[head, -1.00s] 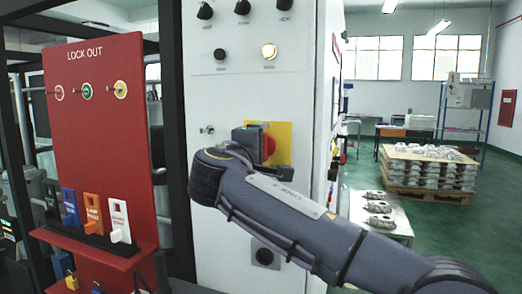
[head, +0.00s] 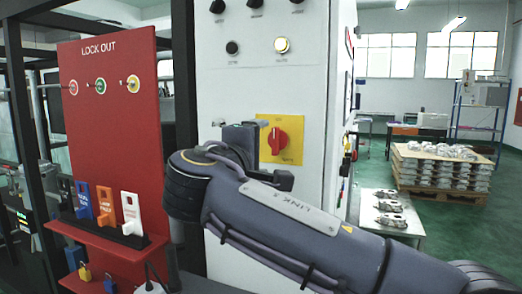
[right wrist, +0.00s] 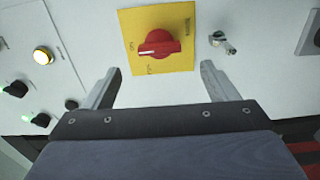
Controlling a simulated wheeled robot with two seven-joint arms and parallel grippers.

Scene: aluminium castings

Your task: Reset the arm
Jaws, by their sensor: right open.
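My right arm reaches in from the lower right in the head view, with its right gripper (head: 262,155) near the front of the white cabinet (head: 234,90). In the right wrist view the right gripper (right wrist: 158,85) shows two fingers spread wide with nothing between them. Beyond the fingertips is a red rotary switch (right wrist: 160,43) on a yellow plate (right wrist: 128,22); the fingers are apart from it. The red switch (head: 278,142) also shows in the head view, just right of the gripper. My left gripper is not in view.
A red lockout board (head: 110,130) stands left of the cabinet, with blue, orange and white tags on its shelf. A lit button (head: 281,45) is above the switch. A table with castings (head: 405,222) and a loaded pallet (head: 440,178) stand at the right.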

